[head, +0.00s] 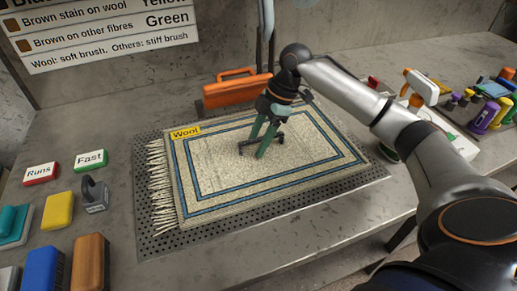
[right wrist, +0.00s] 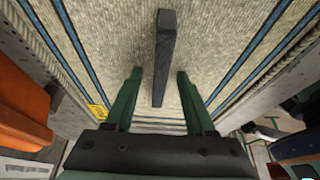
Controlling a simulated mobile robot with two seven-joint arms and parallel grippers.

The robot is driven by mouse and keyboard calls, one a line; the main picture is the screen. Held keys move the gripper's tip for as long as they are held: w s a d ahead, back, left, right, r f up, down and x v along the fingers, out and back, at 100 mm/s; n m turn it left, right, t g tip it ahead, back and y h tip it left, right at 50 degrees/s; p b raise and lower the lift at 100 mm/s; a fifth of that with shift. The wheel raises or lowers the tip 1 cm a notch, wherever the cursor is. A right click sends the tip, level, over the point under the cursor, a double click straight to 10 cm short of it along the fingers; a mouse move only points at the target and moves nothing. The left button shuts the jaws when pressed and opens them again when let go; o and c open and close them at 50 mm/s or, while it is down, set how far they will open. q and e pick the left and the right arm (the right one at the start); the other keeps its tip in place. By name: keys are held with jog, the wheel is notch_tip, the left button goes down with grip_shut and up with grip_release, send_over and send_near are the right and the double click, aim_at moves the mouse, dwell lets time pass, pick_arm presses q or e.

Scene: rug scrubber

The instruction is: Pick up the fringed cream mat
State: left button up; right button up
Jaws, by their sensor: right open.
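The fringed cream mat (head: 215,150) lies flat on a perforated dark metal tray (head: 152,240). It has blue border lines, a fringe along its left edge and a yellow "Wool" tag (head: 185,132) at its back left corner. A dark bar (right wrist: 164,45), like a handle, is at the middle of the mat. My right gripper (head: 258,149) points down over the mat's middle, its green fingers apart. In the right wrist view the bar lies between the open fingers (right wrist: 159,76), with gaps on both sides. I cannot tell whether the fingertips touch the mat. My left gripper is not in view.
An orange-handled thing (head: 237,90) stands behind the mat. "Runs" (head: 40,173) and "Fast" (head: 90,159) signs, a yellow block (head: 58,211) and a grey weight-like object (head: 95,195) are at left. Spray bottle (head: 420,88) and bottles (head: 483,117) are at right.

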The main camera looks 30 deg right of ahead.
jog(key=shift+f, duration=0.1)
jog(key=shift+c, duration=0.3)
grip_shut()
dwell(1.0)
